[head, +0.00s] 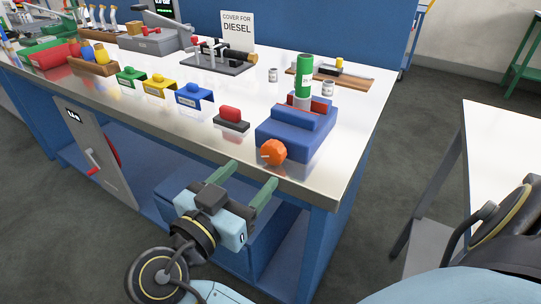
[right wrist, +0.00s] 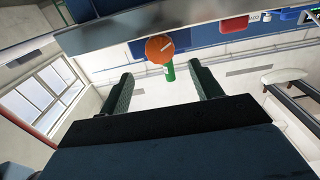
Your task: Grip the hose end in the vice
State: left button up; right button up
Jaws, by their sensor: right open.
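The blue vice (head: 293,139) stands at the near right corner of the bench, with red jaw pads and an orange knob (head: 272,151) on its front. A green cylinder with a white label, seemingly the hose end (head: 303,73), stands upright between the jaws on a pale lower part. I cannot tell whether the jaws touch it. My right gripper (head: 247,178) is open and empty, just off the bench's front edge, below and in front of the knob. In the right wrist view the knob (right wrist: 160,48) and green cylinder (right wrist: 169,72) show between the open fingers. My left gripper is not in view.
The bench (head: 330,165) has a metal top and a front edge close to my right gripper. A red block on a dark base (head: 231,118) and blue, yellow and green brackets (head: 194,96) stand left of the vice. Small cans and a wooden board (head: 355,83) lie behind it.

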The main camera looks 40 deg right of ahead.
aim_at(270, 155)
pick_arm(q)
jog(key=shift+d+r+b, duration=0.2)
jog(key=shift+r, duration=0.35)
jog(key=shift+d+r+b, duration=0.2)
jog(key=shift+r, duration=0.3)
pick_arm(e)
jog(key=x, duration=0.8)
jog(key=shift+w+d, duration=0.15)
jog(key=c, duration=0.9)
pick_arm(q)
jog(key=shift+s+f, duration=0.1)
pick_arm(e)
jog(key=shift+f, duration=0.1)
jog(key=shift+c, duration=0.3)
